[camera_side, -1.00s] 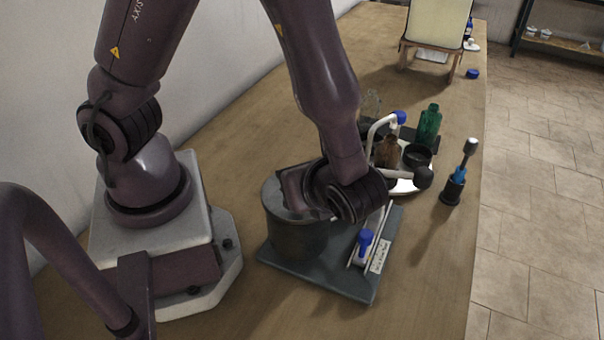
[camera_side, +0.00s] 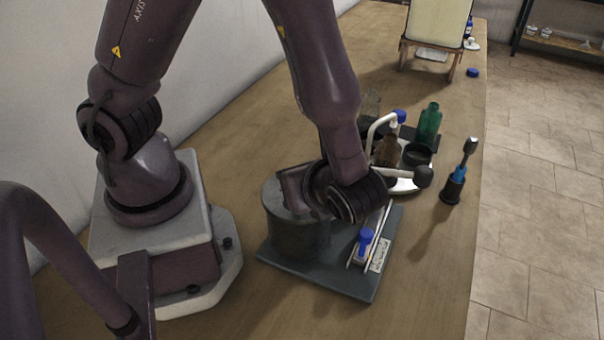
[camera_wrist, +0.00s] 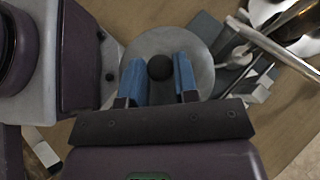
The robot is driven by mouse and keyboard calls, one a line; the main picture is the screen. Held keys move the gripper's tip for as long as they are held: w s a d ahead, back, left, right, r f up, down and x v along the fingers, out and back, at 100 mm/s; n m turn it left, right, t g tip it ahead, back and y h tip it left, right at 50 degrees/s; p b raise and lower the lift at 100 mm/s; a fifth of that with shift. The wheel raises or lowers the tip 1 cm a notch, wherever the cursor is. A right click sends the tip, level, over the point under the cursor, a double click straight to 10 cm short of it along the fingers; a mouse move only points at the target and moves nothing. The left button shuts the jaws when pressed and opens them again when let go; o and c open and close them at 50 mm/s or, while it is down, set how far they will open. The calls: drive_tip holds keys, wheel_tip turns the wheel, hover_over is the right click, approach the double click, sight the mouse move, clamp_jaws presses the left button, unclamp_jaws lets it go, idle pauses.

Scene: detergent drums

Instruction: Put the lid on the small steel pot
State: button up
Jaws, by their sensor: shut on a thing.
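The small steel pot (camera_side: 298,238) is a grey cylinder standing upright on a dark slab, in the side view. My gripper (camera_wrist: 158,82) is over its top, with the wrist hiding the fingers and part of the pot's rim in the side view. In the wrist view the lid (camera_wrist: 143,42) is a round grey disc with a black ball knob. My two blue fingers are shut on this knob from both sides. The pot is hidden under the lid in the wrist view. I cannot tell whether the lid rests on the rim or sits just above it.
The dark slab (camera_side: 325,275) also carries a blue-topped item (camera_side: 365,240) and a label, right of the pot. Behind stand a green bottle (camera_side: 429,124), a brown bottle (camera_side: 387,151) and a black-ended rod (camera_side: 423,176). The front of the wooden table is clear.

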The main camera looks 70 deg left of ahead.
idle(0.4)
drive_tip(key=o, duration=1.5)
drive_tip(key=shift+r, duration=0.15)
drive_tip(key=shift+r, duration=2.9)
